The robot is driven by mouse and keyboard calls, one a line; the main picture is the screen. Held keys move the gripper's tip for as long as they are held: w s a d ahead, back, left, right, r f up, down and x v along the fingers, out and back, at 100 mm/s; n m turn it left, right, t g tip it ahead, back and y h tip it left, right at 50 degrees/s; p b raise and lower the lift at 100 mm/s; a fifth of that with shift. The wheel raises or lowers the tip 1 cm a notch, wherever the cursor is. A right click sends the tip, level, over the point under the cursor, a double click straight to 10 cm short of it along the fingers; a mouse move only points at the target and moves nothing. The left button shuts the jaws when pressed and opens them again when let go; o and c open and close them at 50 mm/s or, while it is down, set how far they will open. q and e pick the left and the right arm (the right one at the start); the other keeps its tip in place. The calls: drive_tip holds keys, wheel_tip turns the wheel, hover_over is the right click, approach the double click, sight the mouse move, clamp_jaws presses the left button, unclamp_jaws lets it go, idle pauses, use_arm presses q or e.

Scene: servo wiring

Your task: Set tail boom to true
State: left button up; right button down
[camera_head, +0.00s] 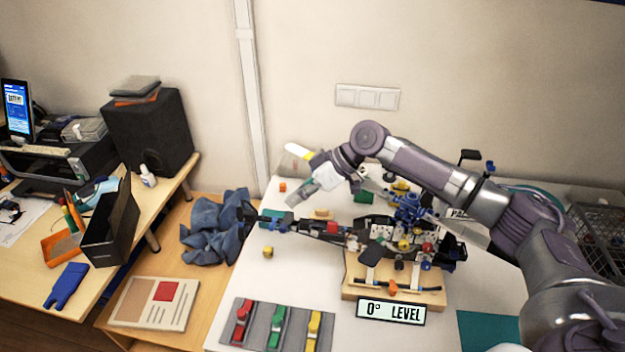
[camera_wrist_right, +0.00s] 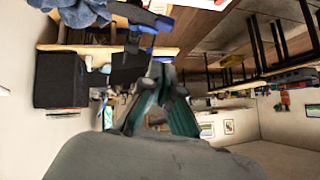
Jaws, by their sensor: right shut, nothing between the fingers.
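The model (camera_head: 405,230) stands on a wooden base (camera_head: 390,284) on the white table. Its dark tail boom (camera_head: 300,226) reaches left from the body, with blue parts along it and its far end near the blue cloth. A sign in front of the base (camera_head: 391,310) reads "0° LEVEL". My right gripper (camera_head: 292,201) is above the boom's left part, shut and empty; I cannot tell whether it touches the boom. Its teal fingers (camera_wrist_right: 160,80) show close together in the wrist view, near a dark bar with blue parts (camera_wrist_right: 145,22). My left gripper is not in view.
A grey tray (camera_head: 245,304) holds red, green and yellow pieces at the front. A blue cloth (camera_head: 215,230) lies left of the table. A yellow cube (camera_head: 268,252) and an orange cube (camera_head: 282,187) lie loose. A wire basket (camera_head: 598,240) stands at right.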

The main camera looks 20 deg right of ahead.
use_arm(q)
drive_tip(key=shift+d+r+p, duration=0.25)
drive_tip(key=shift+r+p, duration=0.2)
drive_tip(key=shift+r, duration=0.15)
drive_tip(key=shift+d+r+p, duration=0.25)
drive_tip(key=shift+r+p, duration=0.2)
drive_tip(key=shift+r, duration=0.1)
use_arm(e)
drive_tip(key=f, duration=0.1)
drive_tip(key=a+f, duration=0.1)
drive_tip(key=f, duration=0.1)
drive_tip(key=a+f, duration=0.1)
drive_tip(key=f, duration=0.1)
drive_tip(key=shift+s+f, duration=0.15)
drive_tip(key=shift+s, duration=0.05)
